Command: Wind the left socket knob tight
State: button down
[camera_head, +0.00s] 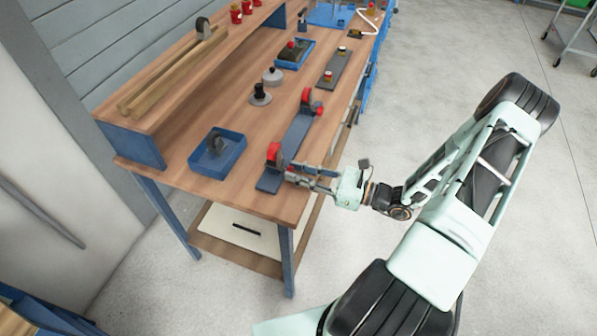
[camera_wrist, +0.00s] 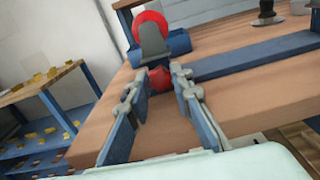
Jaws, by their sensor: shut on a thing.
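A dark bar (camera_head: 297,135) lies along the workbench with a socket at each end. The near, left socket (camera_head: 274,153) is a grey bracket with a red round part; in the wrist view the bracket (camera_wrist: 153,42) stands upright under a red disc (camera_wrist: 150,22). A small red knob (camera_wrist: 160,79) sits low on its front, facing me. My gripper (camera_head: 291,174) reaches in from the right, level with this knob. In the wrist view its fingertips (camera_wrist: 159,74) are on either side of the knob, shut on it. The far socket (camera_head: 306,97) has its own red knob (camera_head: 318,110).
A blue tray (camera_head: 230,160) with a dark part stands left of the bar. Grey and black round pieces (camera_head: 272,76) stand behind. A raised shelf (camera_head: 160,75) runs along the wall side.

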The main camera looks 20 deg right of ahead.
jog(key=shift+m+p, duration=0.5)
jog(key=shift+m, duration=2.6)
jog(key=shift+d, duration=0.1)
jog(key=c, duration=1.7)
grip_release()
